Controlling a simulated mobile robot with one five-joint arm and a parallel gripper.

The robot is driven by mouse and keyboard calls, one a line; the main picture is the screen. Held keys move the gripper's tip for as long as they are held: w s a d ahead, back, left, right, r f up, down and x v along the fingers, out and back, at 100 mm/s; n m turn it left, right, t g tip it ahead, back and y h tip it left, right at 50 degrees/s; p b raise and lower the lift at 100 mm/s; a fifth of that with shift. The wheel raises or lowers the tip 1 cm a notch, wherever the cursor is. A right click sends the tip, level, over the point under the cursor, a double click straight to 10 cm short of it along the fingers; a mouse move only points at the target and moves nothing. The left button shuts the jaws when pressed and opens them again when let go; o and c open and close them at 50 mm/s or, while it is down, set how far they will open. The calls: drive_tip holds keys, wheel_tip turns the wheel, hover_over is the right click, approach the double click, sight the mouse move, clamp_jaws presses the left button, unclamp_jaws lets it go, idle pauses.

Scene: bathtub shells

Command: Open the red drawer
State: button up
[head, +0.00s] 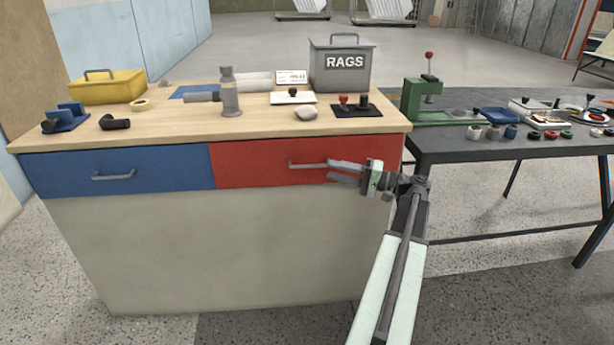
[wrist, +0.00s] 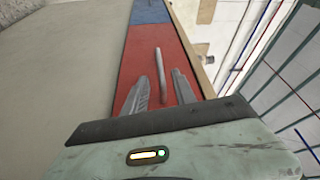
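The red drawer (head: 250,172) is in the right half of the wooden-topped workbench's front. Its face looks level with the blue drawer beside it, so it appears shut. Its grey bar handle (head: 305,164) runs sideways across the face. My gripper (head: 330,170) reaches in from the right, at the handle's right part, and hides that end in the head view. In the wrist view, the red drawer (wrist: 165,45) fills the middle. The handle (wrist: 160,75) lies between the two fingers of my gripper (wrist: 162,85), with gaps on both sides. The fingers are open; their exact depth around the bar is unclear.
The blue drawer (head: 120,175) with its own handle is to the left. The workbench top (head: 180,125) carries a grey RAGS box (head: 342,68), a yellow toolbox (head: 107,88) and small parts. A dark table (head: 520,150) stands close on the right. The floor in front is clear.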

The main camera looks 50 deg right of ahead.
sight(312, 166)
drive_tip(key=x, duration=0.8)
drive_tip(key=shift+s, duration=0.1)
clamp_jaws()
idle(1.0)
